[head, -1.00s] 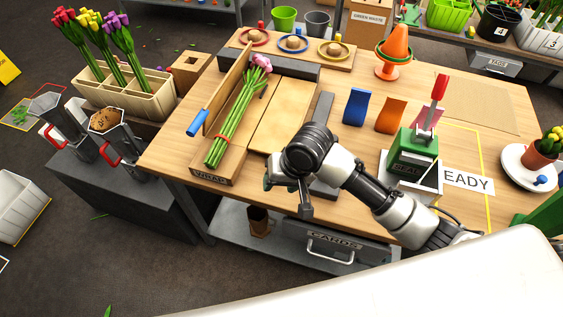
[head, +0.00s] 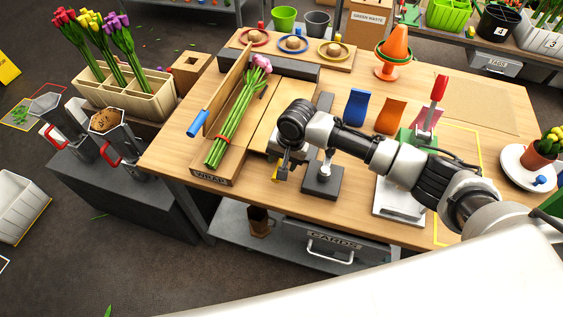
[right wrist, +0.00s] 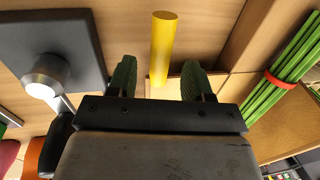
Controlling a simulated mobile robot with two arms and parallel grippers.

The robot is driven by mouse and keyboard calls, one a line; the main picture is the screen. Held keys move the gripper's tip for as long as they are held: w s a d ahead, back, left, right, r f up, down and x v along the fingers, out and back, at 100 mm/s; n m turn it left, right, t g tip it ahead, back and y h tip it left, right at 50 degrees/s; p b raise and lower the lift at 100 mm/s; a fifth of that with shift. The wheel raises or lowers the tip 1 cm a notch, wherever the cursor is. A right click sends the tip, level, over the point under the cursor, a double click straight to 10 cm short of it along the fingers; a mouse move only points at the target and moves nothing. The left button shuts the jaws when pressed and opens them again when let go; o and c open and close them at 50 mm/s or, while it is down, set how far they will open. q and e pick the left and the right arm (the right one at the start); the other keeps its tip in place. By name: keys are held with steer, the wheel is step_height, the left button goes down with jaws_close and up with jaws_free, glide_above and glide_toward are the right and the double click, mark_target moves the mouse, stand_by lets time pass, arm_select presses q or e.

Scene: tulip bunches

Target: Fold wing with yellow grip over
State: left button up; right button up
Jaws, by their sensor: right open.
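The wrapping board, marked WRAP (head: 211,180), lies at the left of the bench with a pink tulip bunch (head: 236,118) on it. A wing with a blue grip (head: 198,124) stands tilted up along its left side. The light wood wing (head: 268,122) on the right lies flat, partly hidden by my arm. Its yellow grip (right wrist: 161,48) shows in the right wrist view; only a bit shows in the head view. My right gripper (right wrist: 157,80) is open, with the grip's near end between its fingers. My left gripper is out of view.
A dark square base with a metal post (head: 322,180) stands close right of my gripper. A blue stand (head: 356,107), an orange stand (head: 390,115) and a red-handled green device (head: 425,130) are farther right.

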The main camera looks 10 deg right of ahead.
steer(key=shift+x, duration=1.25)
jaws_close()
